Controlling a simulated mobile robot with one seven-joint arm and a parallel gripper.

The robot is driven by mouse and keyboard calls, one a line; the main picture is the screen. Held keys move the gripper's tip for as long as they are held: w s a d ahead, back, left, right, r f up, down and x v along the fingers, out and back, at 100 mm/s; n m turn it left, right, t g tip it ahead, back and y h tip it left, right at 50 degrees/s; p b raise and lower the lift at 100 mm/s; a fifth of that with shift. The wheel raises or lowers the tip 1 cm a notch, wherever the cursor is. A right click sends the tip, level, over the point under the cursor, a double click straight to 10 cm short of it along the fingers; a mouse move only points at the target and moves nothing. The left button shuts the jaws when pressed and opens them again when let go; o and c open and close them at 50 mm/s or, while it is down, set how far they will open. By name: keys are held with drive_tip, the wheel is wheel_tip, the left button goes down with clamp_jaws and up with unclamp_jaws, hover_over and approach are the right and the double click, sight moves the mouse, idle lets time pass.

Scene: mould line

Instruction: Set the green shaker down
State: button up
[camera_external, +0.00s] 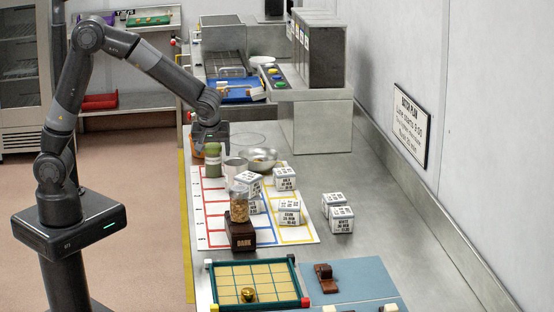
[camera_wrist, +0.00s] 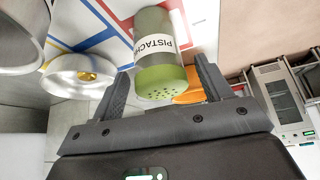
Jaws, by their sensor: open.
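The green shaker (camera_external: 212,160) stands upright at the far left end of the white board with coloured grid lines (camera_external: 215,196). In the wrist view the shaker (camera_wrist: 161,82) shows its green perforated cap and a white label with "PISTACH" readable. My gripper (camera_external: 211,134) is just above the shaker in the external view. In the wrist view my gripper (camera_wrist: 161,70) is open, with one finger on each side of the shaker's cap. A gap shows on the left; the right finger is close to the cap, and contact there is unclear.
A metal cup (camera_external: 235,169) and a metal bowl (camera_external: 262,159) stand close right of the shaker. An orange object (camera_wrist: 190,94) is behind it. White printed cubes (camera_external: 290,212) and a jar (camera_external: 239,205) on a brown block are nearer. Bare counter (camera_external: 370,215) lies to the right.

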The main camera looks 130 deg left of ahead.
drive_tip(key=v, duration=0.8)
drive_tip(key=shift+d+r, duration=0.15)
drive_tip(key=shift+r, duration=0.15)
drive_tip(key=d+r+m+t+h, duration=0.1)
drive_tip(key=d+r+m+t, duration=0.2)
drive_tip(key=d+m, duration=0.5)
drive_tip(key=d+r+m+t, duration=0.2)
drive_tip(key=d+m, duration=0.1)
drive_tip(key=d, duration=0.9)
drive_tip(key=s+d+m+t+h, duration=0.2)
drive_tip(key=s+d+m, duration=0.2)
drive_tip(key=d+m, duration=0.3)
drive_tip(key=s+d+m+t+h, duration=0.1)
drive_tip(key=s+d+m+t, duration=0.1)
drive_tip(key=s+d+m, duration=0.2)
drive_tip(key=d+m, duration=0.3)
drive_tip(key=d, duration=0.3)
drive_tip(key=shift+s+d+h, duration=0.2)
drive_tip(key=shift+d+h, duration=0.1)
drive_tip(key=shift+h, duration=0.1)
